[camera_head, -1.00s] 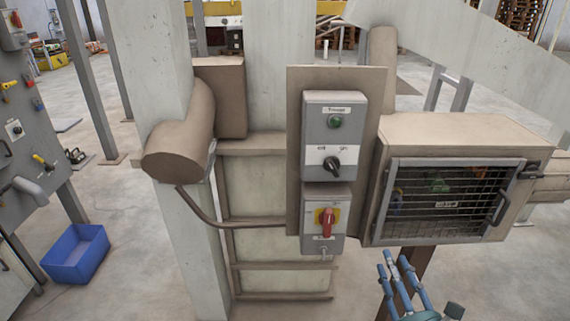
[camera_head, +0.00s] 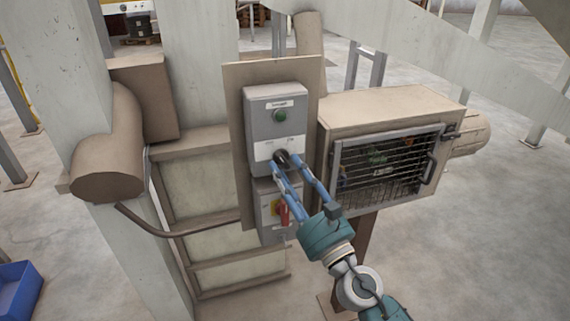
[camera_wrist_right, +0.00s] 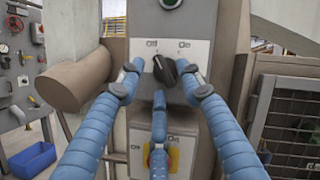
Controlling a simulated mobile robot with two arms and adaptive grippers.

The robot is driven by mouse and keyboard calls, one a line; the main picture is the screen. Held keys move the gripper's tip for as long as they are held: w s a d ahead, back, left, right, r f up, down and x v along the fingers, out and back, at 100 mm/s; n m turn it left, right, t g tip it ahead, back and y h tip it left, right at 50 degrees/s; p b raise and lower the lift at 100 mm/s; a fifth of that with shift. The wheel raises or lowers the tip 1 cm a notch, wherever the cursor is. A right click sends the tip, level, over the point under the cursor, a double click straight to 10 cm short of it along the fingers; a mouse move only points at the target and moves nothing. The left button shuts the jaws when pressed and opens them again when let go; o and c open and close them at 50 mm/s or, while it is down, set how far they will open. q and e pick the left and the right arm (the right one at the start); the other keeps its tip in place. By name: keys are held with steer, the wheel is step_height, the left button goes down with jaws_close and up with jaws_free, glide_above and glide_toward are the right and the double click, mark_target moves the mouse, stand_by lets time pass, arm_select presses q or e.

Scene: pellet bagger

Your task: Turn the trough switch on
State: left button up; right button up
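The trough switch is a black rotary knob (camera_head: 282,156) on the white band of a grey control box (camera_head: 262,131), below a green button (camera_head: 280,115). In the right wrist view the knob (camera_wrist_right: 166,70) sits between two small labels and looks tilted. My right gripper (camera_head: 285,163) has blue fingers and reaches up to the knob. In the wrist view, fingertips stand left and right of the knob, with gaps showing, and a third finger is below it. The gripper is open around the knob; contact is not clear. My left gripper is not in view.
A red switch on a yellow plate (camera_head: 279,211) sits just below, partly behind my fingers. A beige cabinet with a mesh door (camera_head: 390,165) stands to the right. A brown pipe (camera_head: 108,150) and pale pillar stand left. A blue bin (camera_head: 18,288) is on the floor.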

steer(key=shift+w+a+r, duration=0.15)
steer(key=shift+w, duration=0.3)
steer(key=c, duration=0.8)
jaws_close()
